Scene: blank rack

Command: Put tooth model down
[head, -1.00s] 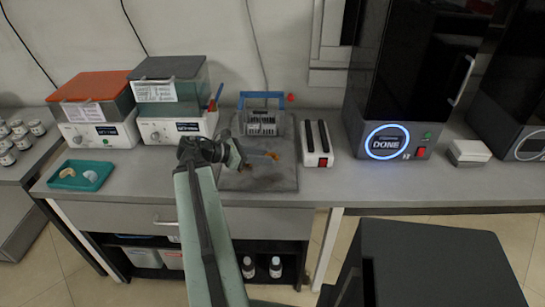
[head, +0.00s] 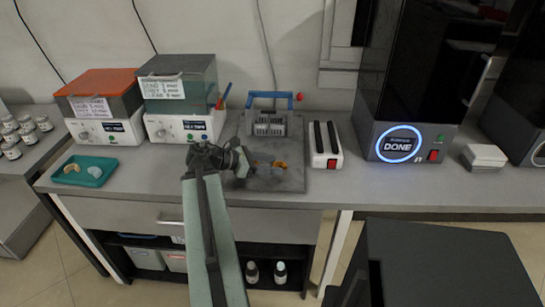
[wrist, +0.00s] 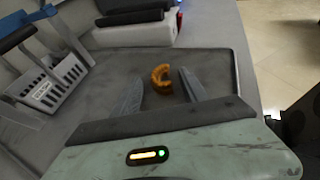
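The tooth model (wrist: 162,80) is an orange, arch-shaped piece on the dark grey mat (wrist: 217,63). In the wrist view it sits between the tips of my gripper (wrist: 162,88), with a visible gap to each finger. My gripper is open and appears not to touch it. In the head view my gripper (head: 262,163) is low over the mat (head: 276,182), and orange shows at its fingers, partly hidden by them.
A grey rack with a blue handle (head: 269,122) stands at the mat's back. A white two-slot device (head: 326,146) is to its right. A teal tray (head: 84,172) with two small pieces lies at the left. Bench is clear between tray and mat.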

